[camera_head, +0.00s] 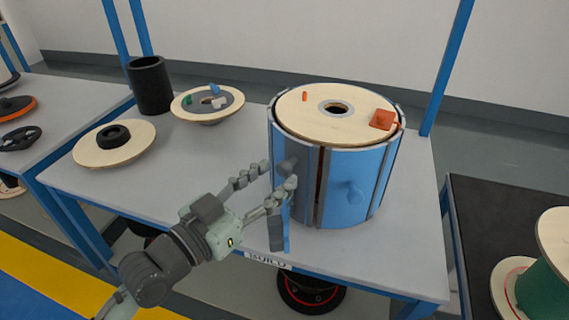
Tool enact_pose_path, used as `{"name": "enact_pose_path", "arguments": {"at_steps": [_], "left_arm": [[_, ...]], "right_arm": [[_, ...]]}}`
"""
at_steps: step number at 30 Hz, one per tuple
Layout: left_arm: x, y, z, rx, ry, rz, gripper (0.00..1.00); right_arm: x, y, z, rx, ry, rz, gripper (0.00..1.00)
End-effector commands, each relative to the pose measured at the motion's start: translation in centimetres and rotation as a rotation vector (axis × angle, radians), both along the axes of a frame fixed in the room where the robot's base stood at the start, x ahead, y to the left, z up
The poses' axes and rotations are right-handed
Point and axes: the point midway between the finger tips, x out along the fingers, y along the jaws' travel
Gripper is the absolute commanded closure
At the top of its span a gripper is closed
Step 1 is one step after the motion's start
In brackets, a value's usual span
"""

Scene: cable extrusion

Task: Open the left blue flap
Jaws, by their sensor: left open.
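A drum with blue curved flaps stands on the grey table, with a round wooden disc (300,122) on top. The left blue flap (306,185) faces me and is partly hidden by my left gripper. A dark vertical gap (320,175) shows between it and the right blue flap (372,170), which has a blue knob (353,193). My right gripper is not in view.
An orange-red block (381,119) lies on the disc. Wooden discs (114,143), a spool (207,102) and a black cylinder (151,84) stand on the table (215,150) to the left. A blue post rises behind the drum's right side. A dark table (497,215) stands at right.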

Motion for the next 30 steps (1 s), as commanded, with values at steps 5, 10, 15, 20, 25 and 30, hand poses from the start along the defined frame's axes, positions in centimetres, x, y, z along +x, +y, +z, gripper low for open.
{"name": "enact_pose_path", "arguments": {"at_steps": [5,10,15,20,25,30], "left_arm": [[2.0,-1.6,0.1,-0.001,0.000,0.001,0.56],[2.7,-2.3,0.0,0.002,0.001,-0.001,0.56],[2.7,-2.4,-0.1,0.003,0.002,-0.001,0.56],[2.7,-2.4,-0.1,0.003,0.002,-0.001,0.66],[2.7,-2.4,-0.1,0.003,0.002,0.000,0.87],[2.7,-2.4,-0.1,0.003,0.002,0.000,1.00]], "right_arm": [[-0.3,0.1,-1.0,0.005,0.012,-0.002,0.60],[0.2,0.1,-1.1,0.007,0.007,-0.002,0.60],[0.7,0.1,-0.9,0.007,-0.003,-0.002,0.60],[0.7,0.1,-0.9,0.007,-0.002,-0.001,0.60],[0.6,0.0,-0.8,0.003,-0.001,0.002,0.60],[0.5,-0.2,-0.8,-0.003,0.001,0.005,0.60]]}}
